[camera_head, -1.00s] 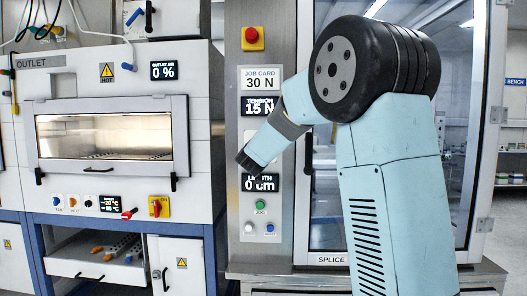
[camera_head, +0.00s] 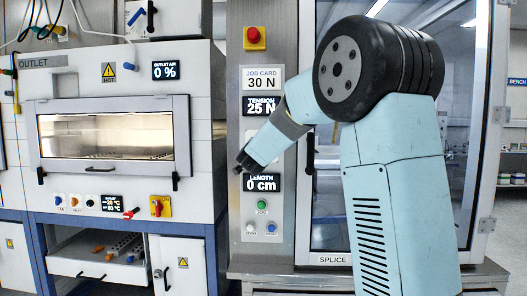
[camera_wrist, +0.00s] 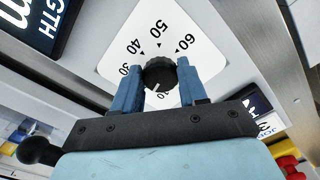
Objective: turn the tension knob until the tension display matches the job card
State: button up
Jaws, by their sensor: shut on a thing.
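The job card (camera_head: 262,78) on the steel panel reads 30 N. The tension display (camera_head: 263,106) below it reads 25 N. In the wrist view the dark ribbed tension knob (camera_wrist: 160,73) sits on a white scale plate (camera_wrist: 124,58) with numbers including 40, 50 and 60. A pale pointer line shows on the knob's near side; its exact reading is hard to tell. My gripper (camera_wrist: 157,82) is shut on the knob, with one blue finger on each side. In the head view my gripper (camera_head: 245,162) is at the panel between the tension and length displays, and the knob is hidden.
The length display (camera_head: 262,183) reads 0 cm, just below my gripper. A green button (camera_head: 262,205) and two small buttons lie lower. A red button (camera_head: 254,37) is at the panel's top. The oven (camera_head: 110,140) stands left, a glass door (camera_head: 325,220) right.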

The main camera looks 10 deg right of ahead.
jog(key=shift+d+r+m, duration=0.15)
jog(key=shift+d+m, duration=0.1)
jog(key=shift+m, duration=0.95)
jog(key=shift+d, duration=0.1)
jog(key=o, duration=0.7)
jog(key=shift+s, duration=0.1)
jog(key=o, duration=0.4)
jog(key=shift+c, duration=0.2)
jog(key=shift+a, duration=0.2)
jog(key=v, duration=1.3)
jog(key=shift+s, duration=0.3)
jog(key=shift+a, duration=0.1)
